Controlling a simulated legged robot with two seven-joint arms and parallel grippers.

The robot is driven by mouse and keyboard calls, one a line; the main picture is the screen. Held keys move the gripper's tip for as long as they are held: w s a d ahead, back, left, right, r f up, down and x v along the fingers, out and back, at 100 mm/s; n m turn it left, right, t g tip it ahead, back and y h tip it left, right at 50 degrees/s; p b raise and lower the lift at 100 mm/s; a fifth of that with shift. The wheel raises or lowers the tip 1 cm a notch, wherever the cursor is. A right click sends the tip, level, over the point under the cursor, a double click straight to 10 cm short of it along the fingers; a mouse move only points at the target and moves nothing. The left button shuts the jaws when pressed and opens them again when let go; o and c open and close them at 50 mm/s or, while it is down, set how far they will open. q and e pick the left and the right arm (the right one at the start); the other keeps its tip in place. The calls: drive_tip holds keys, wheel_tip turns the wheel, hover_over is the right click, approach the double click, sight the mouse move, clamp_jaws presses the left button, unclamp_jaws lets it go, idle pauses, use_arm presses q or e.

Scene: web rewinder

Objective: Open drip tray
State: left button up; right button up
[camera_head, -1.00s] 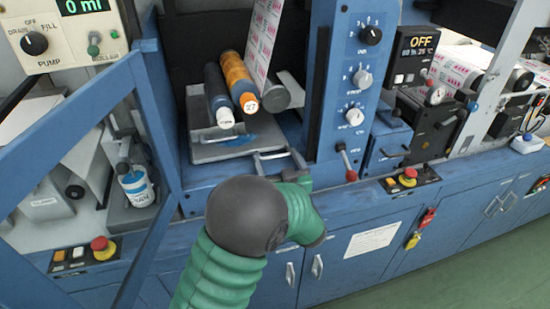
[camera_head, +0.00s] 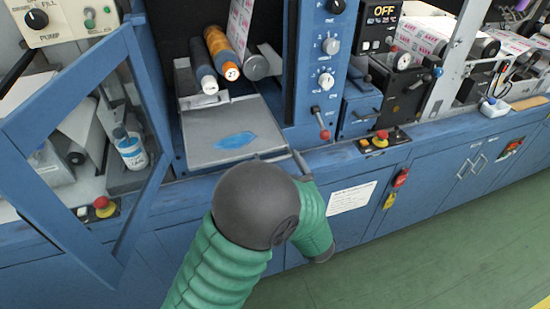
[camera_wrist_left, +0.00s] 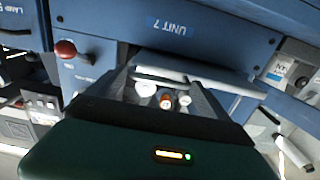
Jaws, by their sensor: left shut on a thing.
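The drip tray (camera_head: 215,146) is a flat grey tray with a blue puddle on it. It sticks out from under the rollers in the blue machine, and its bare surface shows in the head view. My left gripper (camera_head: 283,160) is at the tray's front edge, shut on the tray; my dark wrist and green arm hide part of this contact. In the left wrist view a grey bar at the tray's front (camera_wrist_left: 195,76) lies across between the dark fingers. My right gripper is not in view.
An open blue framed door (camera_head: 140,130) stands left of the tray. A lever with a red knob (camera_head: 324,134) is close on the right. Orange and dark rollers (camera_head: 222,50) are above the tray's back. Green floor is free at the lower right.

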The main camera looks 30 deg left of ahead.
use_arm(q)
drive_tip(key=shift+d, duration=0.3)
drive_tip(key=o, duration=1.8)
drive_tip(key=shift+c, duration=0.2)
drive_tip(key=shift+w+a+f, duration=0.1)
drive_tip(key=shift+w+a, duration=0.1)
drive_tip(key=shift+a, duration=0.05)
drive_tip(key=shift+s, duration=0.1)
drive_tip(key=v, duration=0.7)
drive_tip(key=shift+s+d, duration=0.1)
drive_tip(key=shift+d, duration=0.1)
